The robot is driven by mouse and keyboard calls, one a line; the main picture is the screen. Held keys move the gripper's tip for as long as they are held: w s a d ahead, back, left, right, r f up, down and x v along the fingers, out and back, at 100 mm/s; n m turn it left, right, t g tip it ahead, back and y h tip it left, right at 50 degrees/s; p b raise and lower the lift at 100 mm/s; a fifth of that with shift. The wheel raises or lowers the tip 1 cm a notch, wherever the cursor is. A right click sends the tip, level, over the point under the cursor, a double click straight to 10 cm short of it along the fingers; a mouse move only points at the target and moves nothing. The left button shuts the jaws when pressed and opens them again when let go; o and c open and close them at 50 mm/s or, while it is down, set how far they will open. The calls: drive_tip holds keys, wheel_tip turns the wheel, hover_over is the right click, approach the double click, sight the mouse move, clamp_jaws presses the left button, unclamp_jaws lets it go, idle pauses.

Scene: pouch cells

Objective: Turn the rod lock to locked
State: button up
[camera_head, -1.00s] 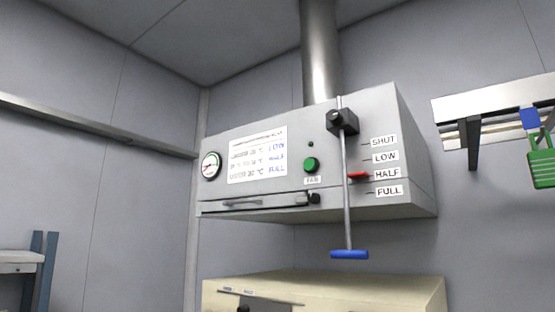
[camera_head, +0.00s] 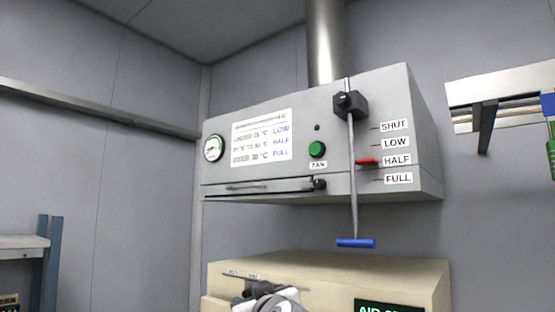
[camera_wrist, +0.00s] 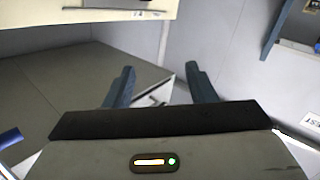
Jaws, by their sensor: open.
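The black lock block (camera_head: 350,104), with a round knob on its front, sits at the upper right of the grey hood's front. A thin metal rod (camera_head: 353,190) runs down through it to a blue T-handle (camera_head: 356,243). A red pointer (camera_head: 367,161) on the rod is beside the HALF label (camera_head: 397,160). I cannot tell the knob's lock setting. My gripper (camera_wrist: 160,78) is open and empty in the wrist view, its two dark fingers wide apart. In the head view, part of my arm shows at the bottom, below and left of the rod.
The grey hood (camera_head: 222,178) carries a gauge (camera_head: 213,148), a green fan button (camera_head: 317,149) and a printed chart (camera_head: 261,137). A cream cabinet (camera_head: 330,268) stands below it. A wall rail (camera_head: 510,78) with hanging tags is at right. A shelf stands at far left.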

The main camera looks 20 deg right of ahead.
sight(340, 98)
wheel_tip(340, 98, up, 19)
drive_tip(key=d+m+t+h+p, duration=0.1)
drive_tip(key=d+m+t+h, duration=0.15)
drive_tip(key=t+h, duration=0.3)
drive_tip(key=s+d+r+m+g+h+p, duration=0.1)
drive_tip(key=s+d+r+m+g+h, duration=0.1)
drive_tip(key=d+r+m+g+h, duration=0.1)
drive_tip(key=s+d+r+m+g+h+p, duration=0.2)
drive_tip(key=d+r+m+g+h, duration=0.1)
drive_tip(key=d+r+m+h, duration=0.2)
drive_tip(key=s+d+r+m+g+h+p, duration=0.2)
drive_tip(key=d+r+m+g+h, duration=0.1)
drive_tip(key=r+m+h, duration=0.4)
drive_tip(key=shift+s+d+r+g+h, duration=0.1)
drive_tip(key=shift+d+r+h, duration=0.15)
drive_tip(key=shift+r+h, duration=0.5)
drive_tip(key=shift+d+r+g+h, duration=0.15)
drive_tip(key=shift+d+r+h, duration=0.2)
drive_tip(key=shift+r, duration=0.65)
drive_tip(key=shift+s+d+r+g+h, duration=0.1)
drive_tip(key=shift+d+r+h, duration=0.1)
drive_tip(key=shift+r+h, duration=0.6)
drive_tip(key=shift+w+d+r+p, duration=0.25)
drive_tip(key=shift+d+r+p, duration=0.05)
drive_tip(key=shift+d+r, duration=0.15)
drive_tip(key=shift+c, duration=0.5)
drive_tip(key=shift+y, duration=0.25)
drive_tip(key=c, duration=0.9)
